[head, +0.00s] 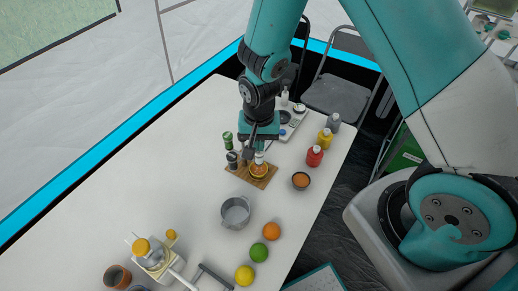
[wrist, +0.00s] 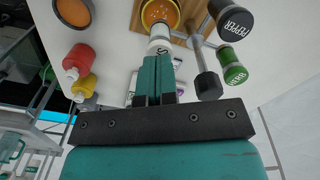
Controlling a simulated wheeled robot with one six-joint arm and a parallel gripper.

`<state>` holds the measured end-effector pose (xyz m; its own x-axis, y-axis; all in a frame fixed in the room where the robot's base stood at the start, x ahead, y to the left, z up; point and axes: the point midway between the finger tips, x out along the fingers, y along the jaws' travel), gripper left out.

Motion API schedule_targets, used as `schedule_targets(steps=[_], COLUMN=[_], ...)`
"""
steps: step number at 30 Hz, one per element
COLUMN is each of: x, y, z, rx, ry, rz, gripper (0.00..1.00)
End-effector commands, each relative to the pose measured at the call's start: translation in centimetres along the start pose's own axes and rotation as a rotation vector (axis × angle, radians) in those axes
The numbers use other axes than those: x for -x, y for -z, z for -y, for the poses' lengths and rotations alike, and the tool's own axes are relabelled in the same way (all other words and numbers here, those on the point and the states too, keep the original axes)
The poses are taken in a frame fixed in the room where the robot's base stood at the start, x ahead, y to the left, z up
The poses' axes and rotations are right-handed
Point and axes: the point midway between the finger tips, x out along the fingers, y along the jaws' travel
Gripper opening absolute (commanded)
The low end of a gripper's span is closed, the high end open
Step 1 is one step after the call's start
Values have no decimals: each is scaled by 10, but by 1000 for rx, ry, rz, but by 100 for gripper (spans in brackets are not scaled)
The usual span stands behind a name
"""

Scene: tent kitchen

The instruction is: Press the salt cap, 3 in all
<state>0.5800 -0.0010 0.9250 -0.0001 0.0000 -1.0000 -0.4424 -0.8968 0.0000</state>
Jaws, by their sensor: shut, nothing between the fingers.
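My gripper (head: 258,150) points down over the wooden board (head: 262,181) in the head view. Its two teal fingers are closed together in the wrist view (wrist: 158,60), with nothing between them. A white cap with dark lettering, likely the salt cap (wrist: 160,43), lies right at the fingertips in the wrist view. The fingers hide part of it, and I cannot tell whether they touch it. It shows as a small white spot under the fingers in the head view (head: 259,155). The black pepper cap (wrist: 235,20) and green herb cap (wrist: 232,70) stand off to the right in the wrist view.
A dish with orange contents (wrist: 160,12) sits on the board close by. A grey rod-like tool (wrist: 207,82) stands between fingers and herb cap. A filled bowl (head: 301,181), red bottle (head: 314,157), yellow bottle (head: 324,139) and grey pot (head: 235,213) stand around.

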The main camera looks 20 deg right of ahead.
Motion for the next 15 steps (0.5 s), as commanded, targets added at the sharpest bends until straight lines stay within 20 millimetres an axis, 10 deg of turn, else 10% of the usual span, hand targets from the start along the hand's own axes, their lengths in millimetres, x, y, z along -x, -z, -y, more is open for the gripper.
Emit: schedule_targets(steps=[15], x=[-11], y=[0], z=[0], rx=[0], ry=[0], rz=[0], gripper=[0])
